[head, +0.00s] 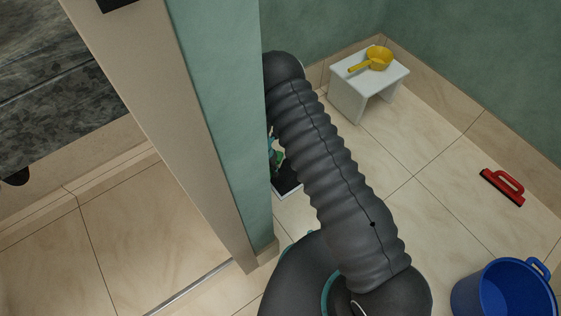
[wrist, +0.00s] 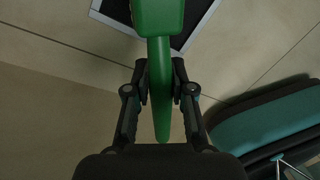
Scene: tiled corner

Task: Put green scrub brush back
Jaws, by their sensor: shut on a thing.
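The green scrub brush (wrist: 158,16) hangs in my gripper (wrist: 161,75) in the wrist view. Both fingers are shut on its narrow handle, with the wide head toward the top of the picture. A dark tray or mat with a pale edge (wrist: 193,14) lies on the floor behind the brush head. In the head view my arm hides most of this; a bit of green (head: 277,157) shows beside the arm, above the dark tray (head: 286,187). I cannot tell the height of the brush above it.
A teal wall end (head: 225,110) stands close left of my arm. A white stool (head: 350,95) with a yellow dipper (head: 378,60) stands in the corner. A red-handled tool (head: 503,186) lies on the floor at right, and a blue bucket (head: 490,300) stands below it. Middle tiles are clear.

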